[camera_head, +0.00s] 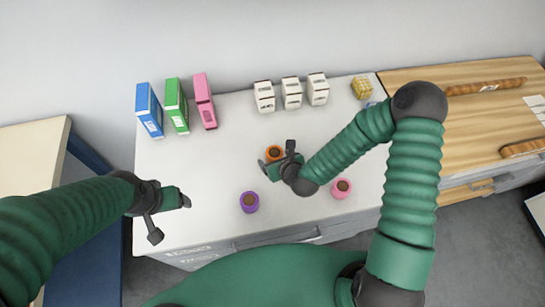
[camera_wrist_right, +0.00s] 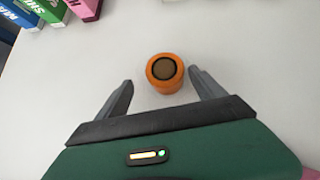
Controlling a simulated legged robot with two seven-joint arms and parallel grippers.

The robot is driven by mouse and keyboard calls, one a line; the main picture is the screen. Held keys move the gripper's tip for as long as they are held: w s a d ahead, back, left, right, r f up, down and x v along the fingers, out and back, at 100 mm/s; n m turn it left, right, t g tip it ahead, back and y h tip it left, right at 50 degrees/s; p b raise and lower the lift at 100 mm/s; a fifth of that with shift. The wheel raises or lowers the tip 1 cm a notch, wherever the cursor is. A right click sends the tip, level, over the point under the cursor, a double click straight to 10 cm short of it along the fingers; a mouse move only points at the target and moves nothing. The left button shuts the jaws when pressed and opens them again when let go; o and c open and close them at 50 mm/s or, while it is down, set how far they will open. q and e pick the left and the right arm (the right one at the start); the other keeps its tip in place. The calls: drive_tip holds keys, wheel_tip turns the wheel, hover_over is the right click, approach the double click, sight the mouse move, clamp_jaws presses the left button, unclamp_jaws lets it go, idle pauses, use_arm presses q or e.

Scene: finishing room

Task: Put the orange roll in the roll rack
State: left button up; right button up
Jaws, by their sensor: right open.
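The orange roll (camera_head: 274,152) stands upright on the white table, with a dark core showing on top. In the right wrist view the orange roll (camera_wrist_right: 165,72) is just beyond the space between the fingertips. My right gripper (camera_head: 277,157) is open and empty beside the roll; its two fingers (camera_wrist_right: 160,88) show apart in the right wrist view. My left gripper (camera_head: 172,214) hangs over the table's left front part, its fingers spread and nothing between them. I cannot tell for certain which object is the roll rack.
A purple roll (camera_head: 249,202) and a pink roll (camera_head: 341,188) stand near the front. Blue (camera_head: 149,110), green (camera_head: 177,105) and pink (camera_head: 204,101) boxes stand at the back left. Three white holders (camera_head: 291,92) and a yellow block (camera_head: 361,88) stand along the back. A wooden counter (camera_head: 465,120) adjoins at right.

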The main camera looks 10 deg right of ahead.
sight(279, 157)
drive_tip(key=w+f, duration=0.1)
drive_tip(key=w+d+f, duration=0.1)
drive_tip(key=f, duration=0.1)
drive_tip(key=shift+w+d+f, duration=0.1)
drive_tip(key=shift+w+d, duration=0.15)
drive_tip(key=shift+w, duration=0.15)
drive_tip(key=shift+a, duration=0.5)
drive_tip(key=shift+c, duration=0.8)
drive_tip(key=shift+a, duration=0.25)
drive_tip(key=c, duration=0.5)
drive_tip(key=shift+c, duration=1)
use_arm(q)
drive_tip(key=shift+d+r, duration=0.3)
drive_tip(key=shift+d, duration=0.55)
use_arm(e)
drive_tip(key=shift+d, duration=0.55)
drive_tip(key=c, duration=0.8)
